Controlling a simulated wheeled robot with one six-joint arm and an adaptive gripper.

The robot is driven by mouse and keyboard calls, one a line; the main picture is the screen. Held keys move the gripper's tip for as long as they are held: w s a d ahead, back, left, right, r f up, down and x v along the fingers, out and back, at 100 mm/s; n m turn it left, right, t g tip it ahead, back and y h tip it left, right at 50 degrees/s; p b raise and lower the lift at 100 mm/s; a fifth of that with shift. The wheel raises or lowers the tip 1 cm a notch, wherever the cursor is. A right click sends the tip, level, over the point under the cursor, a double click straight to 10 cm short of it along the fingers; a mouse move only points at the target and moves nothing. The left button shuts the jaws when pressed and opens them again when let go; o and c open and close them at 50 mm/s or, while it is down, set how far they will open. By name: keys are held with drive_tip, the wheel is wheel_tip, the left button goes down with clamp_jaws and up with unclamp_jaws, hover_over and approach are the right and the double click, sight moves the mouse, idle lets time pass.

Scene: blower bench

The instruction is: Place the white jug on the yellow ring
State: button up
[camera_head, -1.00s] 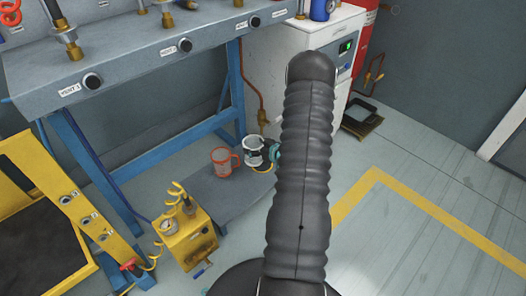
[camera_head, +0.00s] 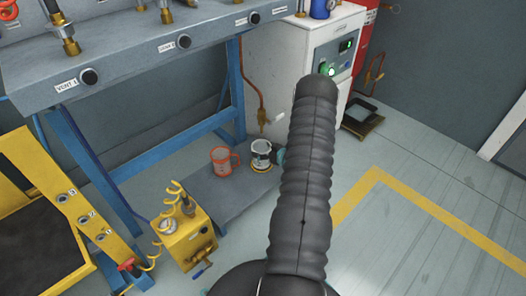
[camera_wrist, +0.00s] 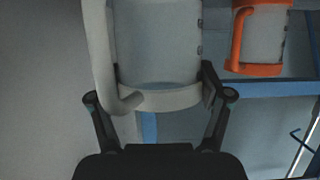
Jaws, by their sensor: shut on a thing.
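The white jug (camera_head: 261,150) is upright on the low blue-grey shelf side in the head view, directly over the yellow ring (camera_head: 262,168). The ring shows as a thin yellow edge around the jug's base; whether the jug rests fully on it I cannot tell. In the wrist view the jug (camera_wrist: 158,45) fills the space between the fingers, its white handle to the left. My gripper (camera_wrist: 150,92) is shut on the jug. In the head view my gripper (camera_head: 279,154) is mostly hidden behind my arm.
An orange-rimmed jug (camera_head: 222,162) stands just left of the white jug on the shelf (camera_head: 208,191). The blue bench leg (camera_head: 236,95) and white cabinet (camera_head: 283,75) stand behind. Open floor lies right.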

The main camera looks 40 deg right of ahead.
drive_tip(key=shift+f, duration=0.15)
drive_tip(key=o, duration=1.2)
drive_tip(key=shift+s+r, duration=0.15)
drive_tip(key=shift+r, duration=0.15)
drive_tip(key=p+v, duration=0.1)
drive_tip(key=v, duration=1)
drive_tip(key=shift+s+r, duration=0.15)
drive_tip(key=shift+s, duration=0.15)
